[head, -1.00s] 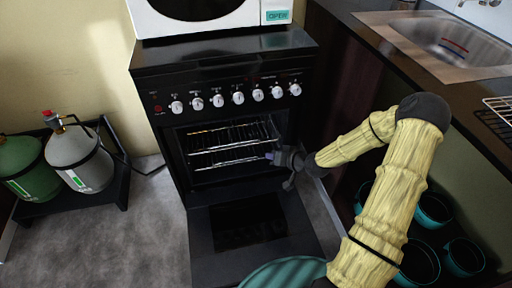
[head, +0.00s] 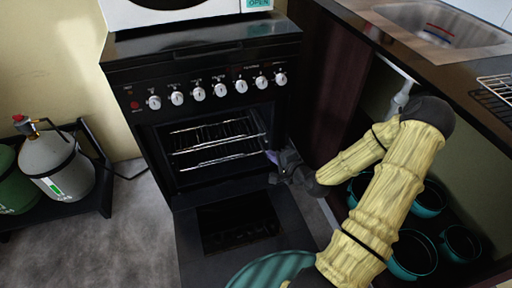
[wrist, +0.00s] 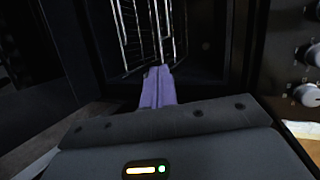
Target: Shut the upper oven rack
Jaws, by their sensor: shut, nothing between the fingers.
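The black oven has its door (head: 240,225) folded down and open. Inside the cavity, the wire upper rack (head: 208,132) sits above the lower rack (head: 215,160). Both look mostly within the cavity; how far the upper one sticks out is hard to tell. My gripper (head: 272,157) is at the right edge of the oven opening, above the open door. Its purple fingertips (wrist: 158,86) are together and empty in the wrist view, pointing towards the rack wires (wrist: 147,30). Contact with a rack cannot be told.
A control panel with several white knobs (head: 221,90) is above the opening. A white microwave (head: 170,14) stands on top. The counter with a sink (head: 440,30) and shelved teal pots (head: 412,255) are at right. Gas cylinders (head: 58,165) stand left; floor between is clear.

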